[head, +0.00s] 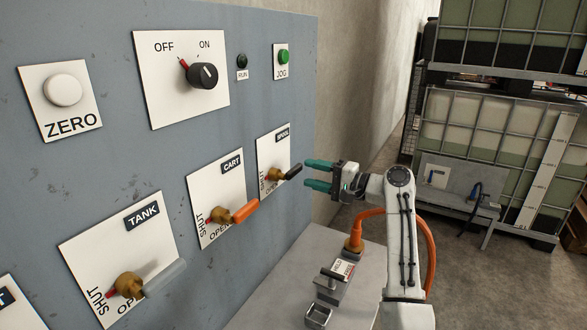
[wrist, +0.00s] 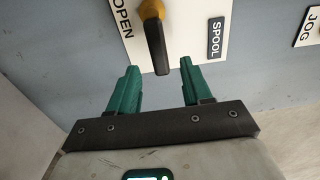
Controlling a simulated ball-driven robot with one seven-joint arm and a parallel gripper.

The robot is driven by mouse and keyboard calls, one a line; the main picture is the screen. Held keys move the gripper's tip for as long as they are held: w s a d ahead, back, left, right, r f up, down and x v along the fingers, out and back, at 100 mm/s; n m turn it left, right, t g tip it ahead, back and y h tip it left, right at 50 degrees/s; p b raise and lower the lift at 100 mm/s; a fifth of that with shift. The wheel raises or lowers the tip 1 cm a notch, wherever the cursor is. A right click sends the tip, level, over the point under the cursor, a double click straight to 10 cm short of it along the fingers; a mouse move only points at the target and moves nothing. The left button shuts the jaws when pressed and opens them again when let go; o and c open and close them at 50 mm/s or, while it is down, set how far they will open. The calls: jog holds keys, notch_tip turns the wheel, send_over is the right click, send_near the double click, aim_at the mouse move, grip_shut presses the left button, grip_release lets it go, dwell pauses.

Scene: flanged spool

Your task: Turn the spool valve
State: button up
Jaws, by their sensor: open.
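The spool valve is on a white plate (head: 273,150) at the right end of the panel's lower row. It has a brass body (head: 274,175) and a black lever (head: 292,171) that points right, towards my gripper. In the wrist view the SPOOL label (wrist: 215,40), the OPEN lettering and the black lever (wrist: 156,48) show; the brass is cut off by the top edge. My gripper (head: 307,174) is open and empty, its green fingers facing the lever. In the wrist view the lever's end appears between the fingertips (wrist: 160,64); I cannot tell the depth gap.
The CART valve with an orange lever (head: 246,211) and the TANK valve with a grey lever (head: 165,278) sit left of it. Above are a black OFF/ON knob (head: 203,75) and a green JOG button (head: 283,57). A grey bench (head: 265,310) with metal fittings stands below.

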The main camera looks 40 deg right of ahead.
aim_at(299, 171)
jog(key=shift+p+x, duration=0.3)
jog(key=shift+x, duration=2.5)
jog(key=shift+s, duration=0.1)
grip_shut()
